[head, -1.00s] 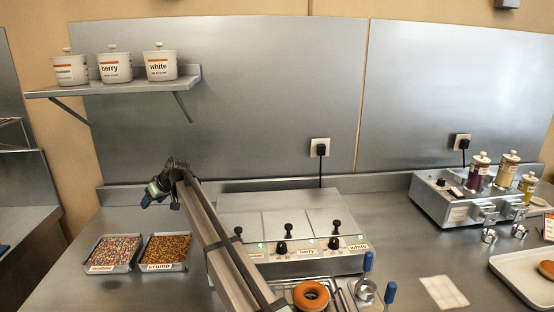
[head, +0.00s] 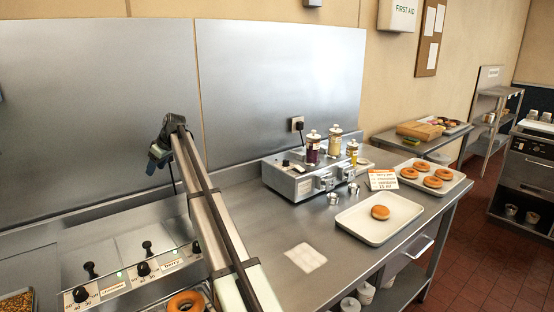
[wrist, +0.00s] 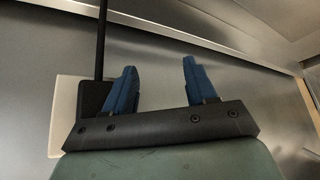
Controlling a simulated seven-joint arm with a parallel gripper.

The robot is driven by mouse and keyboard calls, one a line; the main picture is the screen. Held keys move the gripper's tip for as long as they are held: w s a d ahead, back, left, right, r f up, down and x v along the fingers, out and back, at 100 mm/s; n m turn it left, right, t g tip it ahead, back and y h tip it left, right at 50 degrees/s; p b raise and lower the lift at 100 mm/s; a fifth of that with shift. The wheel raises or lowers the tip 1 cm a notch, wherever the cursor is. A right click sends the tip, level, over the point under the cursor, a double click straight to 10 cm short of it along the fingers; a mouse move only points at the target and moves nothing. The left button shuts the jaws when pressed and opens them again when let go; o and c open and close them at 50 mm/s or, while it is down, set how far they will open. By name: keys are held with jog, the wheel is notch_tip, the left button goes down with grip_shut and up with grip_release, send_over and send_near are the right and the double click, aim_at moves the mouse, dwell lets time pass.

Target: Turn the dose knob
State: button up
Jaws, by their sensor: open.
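A grey filling machine (head: 300,178) with bottles on top stands on the counter right of my arm. A small dark knob (head: 285,162) sits at its left end; its setting is too small to read. My gripper (wrist: 160,85) is open and empty, its two blue fingers apart in front of the metal wall panel. In the head view my gripper (head: 157,160) is raised high, left of the machine and well apart from it. Black knobs with printed scales, one of them by the berry label (head: 143,268), are on the glaze unit at the lower left.
A white tray (head: 345,222) with one doughnut, a printed card (head: 382,180) and small metal cups (head: 333,198) are near the machine. A wall socket with a black plug (head: 298,125) is behind it.

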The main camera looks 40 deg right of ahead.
jog(key=s+d+r+m+h, duration=0.1)
jog(key=s+d+r, duration=0.15)
jog(key=d, duration=1.05)
jog(key=s+d+r, duration=0.2)
jog(key=s+d, duration=0.2)
jog(key=d, duration=0.9)
jog(key=m+g+h, duration=0.1)
jog(key=m, duration=0.1)
send_near(286, 163)
jog(key=x, duration=0.5)
jog(key=w+x, duration=0.1)
jog(key=x, duration=0.2)
jog(key=shift+w+d+r, duration=0.15)
jog(key=shift+d, duration=0.25)
jog(key=shift+c, duration=0.4)
jog(key=c, duration=0.9)
jog(key=shift+c, duration=0.2)
